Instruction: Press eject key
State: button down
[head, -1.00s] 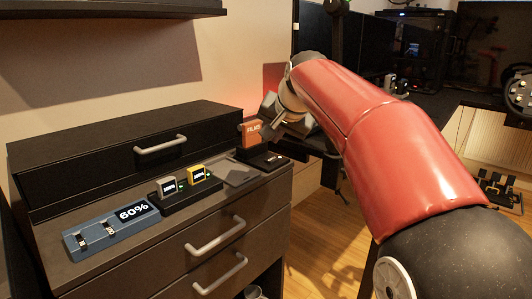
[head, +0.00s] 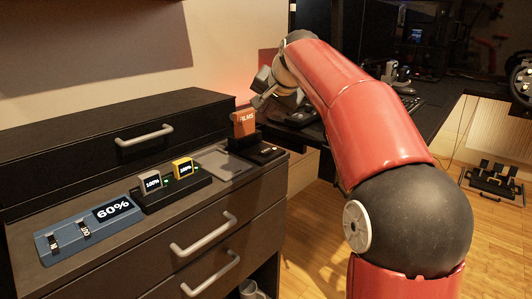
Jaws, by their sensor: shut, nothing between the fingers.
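An orange cartridge marked "FILMS" (head: 243,123) stands upright in a black dock (head: 259,151) at the right end of the dresser top. A small pale mark or key shows on the dock's top, right of the cartridge. No label reading eject can be made out. My gripper (head: 257,100) is shut and empty, just above and right of the cartridge. Whether it touches the cartridge cannot be told.
A grey flat pad (head: 224,164) lies left of the dock. A black charger (head: 172,188) holds a grey and a yellow block. A blue panel reading 60% (head: 88,229) lies at the front left. A raised black drawer box (head: 120,140) stands behind them.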

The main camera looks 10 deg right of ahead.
jog(key=b, duration=0.7)
send_over(267, 152)
notch_tip(267, 152, down, 7)
jog(key=shift+d, duration=0.1)
jog(key=shift+f, duration=0.6)
jog(key=shift+f, duration=0.1)
dwell(0.9)
jog(key=shift+f+b, duration=0.3)
jog(key=shift+f+b, duration=0.3)
jog(key=shift+f, duration=0.15)
dwell(0.5)
jog(key=shift+r, duration=0.1)
jog(key=shift+r+p, duration=0.75)
jog(key=shift+p, duration=0.15)
